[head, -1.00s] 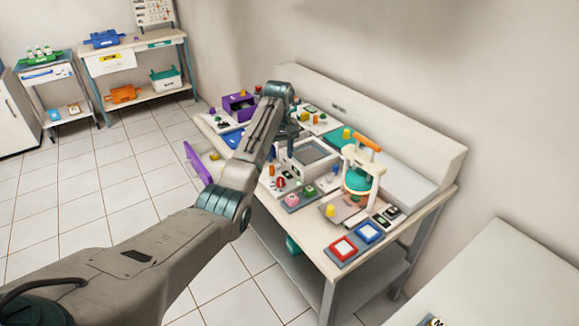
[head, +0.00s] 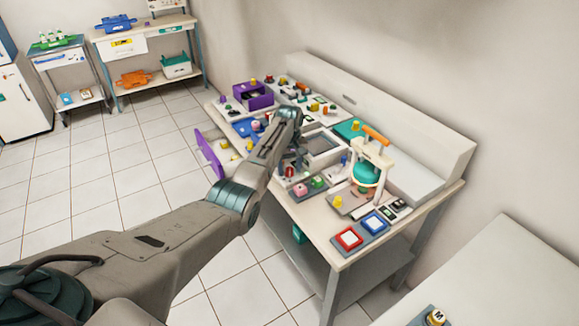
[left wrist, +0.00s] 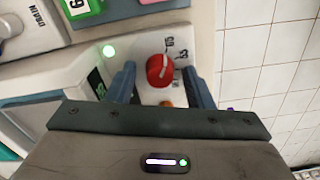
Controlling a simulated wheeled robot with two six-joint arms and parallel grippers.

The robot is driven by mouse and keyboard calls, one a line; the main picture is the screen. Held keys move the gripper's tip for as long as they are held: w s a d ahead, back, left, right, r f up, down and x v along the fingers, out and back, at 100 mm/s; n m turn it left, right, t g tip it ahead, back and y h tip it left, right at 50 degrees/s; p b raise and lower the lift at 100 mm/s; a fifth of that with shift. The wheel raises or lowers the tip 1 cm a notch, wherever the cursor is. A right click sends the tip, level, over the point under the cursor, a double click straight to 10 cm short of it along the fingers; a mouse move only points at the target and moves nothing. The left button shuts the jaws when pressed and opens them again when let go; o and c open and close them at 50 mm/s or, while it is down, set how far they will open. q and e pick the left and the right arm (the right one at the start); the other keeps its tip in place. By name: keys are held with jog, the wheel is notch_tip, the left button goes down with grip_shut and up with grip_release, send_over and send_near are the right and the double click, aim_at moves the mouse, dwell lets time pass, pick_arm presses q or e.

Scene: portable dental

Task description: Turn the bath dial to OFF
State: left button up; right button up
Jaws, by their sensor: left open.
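The bath dial (left wrist: 160,70) is a round red knob with a pale pointer bar, on a white panel with dark printed marks at its right. It also shows in the head view as a small red spot (head: 289,172) at the bench's near edge. My left gripper (left wrist: 158,72) is open, with one blue finger on each side of the dial. Gaps show between the fingers and the knob; I cannot tell how deep the fingers reach. The bath (head: 325,143) is the white box with a grey top beside my gripper. My right gripper is out of view.
A lit green lamp (left wrist: 108,50) and a dark display (left wrist: 96,82) sit left of the dial. An orange-handled press (head: 370,160) stands to the right on the bench. A purple-fronted drawer (head: 208,152) stands open at the left. Open tiled floor lies in front.

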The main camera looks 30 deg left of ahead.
pick_arm(q)
jog(key=shift+c, duration=0.9)
jog(key=c, duration=0.8)
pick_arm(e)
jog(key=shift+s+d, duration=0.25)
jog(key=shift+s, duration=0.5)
